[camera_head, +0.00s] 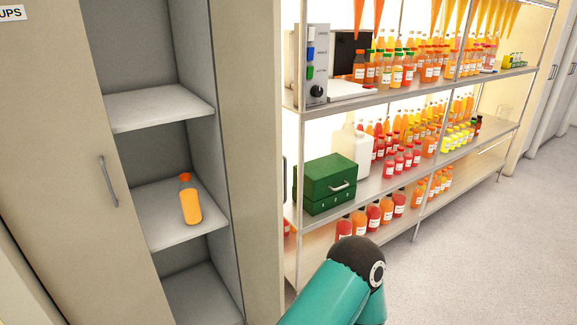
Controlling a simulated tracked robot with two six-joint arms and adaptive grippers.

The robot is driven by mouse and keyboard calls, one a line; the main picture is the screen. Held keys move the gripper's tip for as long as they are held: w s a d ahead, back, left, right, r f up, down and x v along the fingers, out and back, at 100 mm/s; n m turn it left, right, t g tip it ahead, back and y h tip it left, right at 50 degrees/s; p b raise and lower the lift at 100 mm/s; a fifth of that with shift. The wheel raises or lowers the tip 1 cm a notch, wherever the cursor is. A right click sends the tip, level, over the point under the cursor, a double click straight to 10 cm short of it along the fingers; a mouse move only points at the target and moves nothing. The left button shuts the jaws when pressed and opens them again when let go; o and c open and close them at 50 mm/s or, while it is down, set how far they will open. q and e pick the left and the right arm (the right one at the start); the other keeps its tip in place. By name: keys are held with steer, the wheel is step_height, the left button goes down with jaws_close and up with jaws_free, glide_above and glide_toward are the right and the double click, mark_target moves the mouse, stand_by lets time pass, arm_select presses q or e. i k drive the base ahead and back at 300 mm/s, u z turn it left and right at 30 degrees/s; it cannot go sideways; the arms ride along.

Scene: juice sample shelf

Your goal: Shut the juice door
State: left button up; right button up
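The juice door is most likely the beige cabinet door (60,130) at the left, with a grey vertical bar handle (108,181). The cabinet beside it is open, and its grey shelves (165,108) show. An orange juice bottle (190,200) stands, looking slightly tilted in this view, on the middle shelf. A teal arm link of mine with a black joint shows at the bottom centre. Neither of my grippers is in the picture, and nothing of mine touches the door.
A metal rack (420,85) with many juice bottles stands to the right of the cabinet. A green box (325,186) with a handle and a white jug (354,150) are on its middle shelf. The grey floor (490,260) at the right is clear.

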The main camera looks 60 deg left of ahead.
mark_target(246, 34)
steer(key=i, duration=2.3)
steer(key=u, duration=2.4)
steer(key=i, duration=0.15)
steer(key=u, duration=1.85)
steer(key=i, duration=1.05)
steer(key=z, duration=0.6)
